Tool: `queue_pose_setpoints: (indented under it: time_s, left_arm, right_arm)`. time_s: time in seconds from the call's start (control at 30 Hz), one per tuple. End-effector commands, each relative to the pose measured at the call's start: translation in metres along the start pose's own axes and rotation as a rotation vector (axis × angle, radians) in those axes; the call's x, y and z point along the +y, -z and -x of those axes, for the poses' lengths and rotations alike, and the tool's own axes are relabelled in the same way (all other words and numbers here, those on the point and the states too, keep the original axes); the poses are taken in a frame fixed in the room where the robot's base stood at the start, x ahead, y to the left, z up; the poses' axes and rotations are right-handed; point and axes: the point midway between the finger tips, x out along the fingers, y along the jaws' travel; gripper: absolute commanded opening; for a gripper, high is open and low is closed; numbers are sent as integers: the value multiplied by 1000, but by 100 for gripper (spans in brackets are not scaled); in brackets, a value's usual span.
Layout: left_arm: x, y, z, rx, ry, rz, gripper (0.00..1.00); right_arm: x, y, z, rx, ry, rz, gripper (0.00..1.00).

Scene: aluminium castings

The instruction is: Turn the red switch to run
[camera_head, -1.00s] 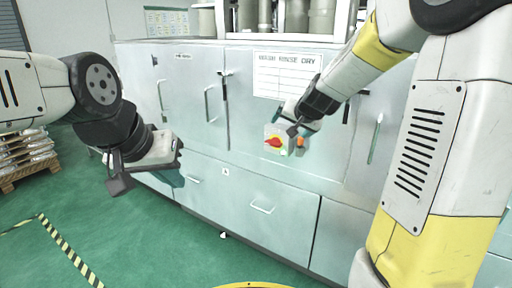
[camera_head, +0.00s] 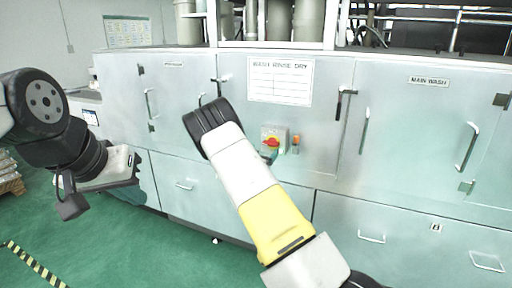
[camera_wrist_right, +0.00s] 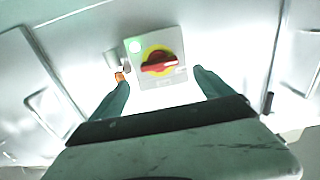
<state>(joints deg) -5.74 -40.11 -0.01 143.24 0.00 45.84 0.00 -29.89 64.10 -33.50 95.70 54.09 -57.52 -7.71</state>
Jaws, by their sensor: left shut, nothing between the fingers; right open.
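The red switch (camera_head: 271,142) is a red handle on a yellow disc, on a pale box fixed to the front of the grey metal cabinet. In the right wrist view the red switch (camera_wrist_right: 159,63) lies ahead, its handle roughly horizontal with a slight tilt. My right gripper (camera_wrist_right: 161,91) is open, its teal fingers on either side of the switch box's lower part in that picture. I cannot tell whether they touch it. In the head view my right arm mostly hides this gripper. My left gripper (camera_head: 130,190) is shut and empty, away from the cabinet at left.
The cabinet (camera_head: 340,205) has several projecting handles. A paper chart (camera_head: 280,82) is above the switch. Green floor (camera_head: 130,250) is clear at lower left.

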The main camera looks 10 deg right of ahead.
Motion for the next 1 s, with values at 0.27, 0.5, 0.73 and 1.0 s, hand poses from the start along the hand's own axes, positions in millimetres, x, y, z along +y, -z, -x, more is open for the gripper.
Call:
queue_pose_setpoints:
  time_s: [0.27,0.5,0.73,1.0]
  left_arm:
    - [0,0,0,0,0,0,0]
    - [0,0,0,0,0,0,0]
    - [0,0,0,0,0,0,0]
    - [0,0,0,0,0,0,0]
  right_arm:
    - [1,-1,-42,-1,-2,-2,91]
    - [0,0,-69,-2,0,-1,91]
    - [0,-1,-74,-4,0,-1,91]
    - [0,0,-73,-4,1,-1,58]
